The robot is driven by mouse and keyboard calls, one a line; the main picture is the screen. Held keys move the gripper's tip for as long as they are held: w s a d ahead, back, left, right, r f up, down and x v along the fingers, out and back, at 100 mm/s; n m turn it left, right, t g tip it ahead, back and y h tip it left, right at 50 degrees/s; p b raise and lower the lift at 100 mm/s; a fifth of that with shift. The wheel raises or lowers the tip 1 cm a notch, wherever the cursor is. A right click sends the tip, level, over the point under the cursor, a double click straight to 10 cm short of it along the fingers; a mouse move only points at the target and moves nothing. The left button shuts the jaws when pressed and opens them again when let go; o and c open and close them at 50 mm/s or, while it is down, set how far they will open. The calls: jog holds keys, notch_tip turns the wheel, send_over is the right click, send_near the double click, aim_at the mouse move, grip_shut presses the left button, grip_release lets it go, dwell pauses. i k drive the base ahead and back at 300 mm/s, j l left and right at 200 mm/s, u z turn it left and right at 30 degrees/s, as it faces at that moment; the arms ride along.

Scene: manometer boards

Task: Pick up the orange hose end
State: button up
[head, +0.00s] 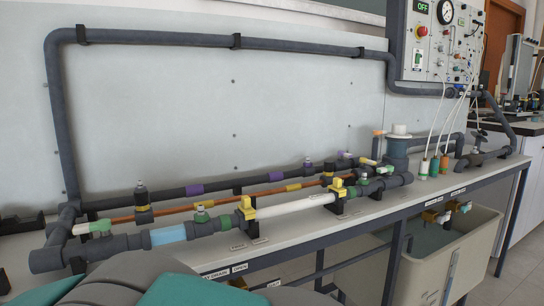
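The orange hose end (444,164) stands upright at the right of the bench, near the bench's front edge. It is the rightmost of three small coloured hose ends in a row. A green hose end (434,168) stands just left of it, and a white one (423,168) left of that. Thin pale hoses rise from them toward the control panel. Grey and teal parts of my own body fill the lower left. My gripper's fingers do not show.
A bench (370,208) carries grey, copper and clear pipes with valves. A large grey fitting (397,150) stands left of the hose ends, and a pipe with a valve (480,152) to their right. A control panel (440,50) hangs above. A tank (450,262) stands below.

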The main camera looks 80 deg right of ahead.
aim_at(444, 159)
jog(key=z, duration=2.35)
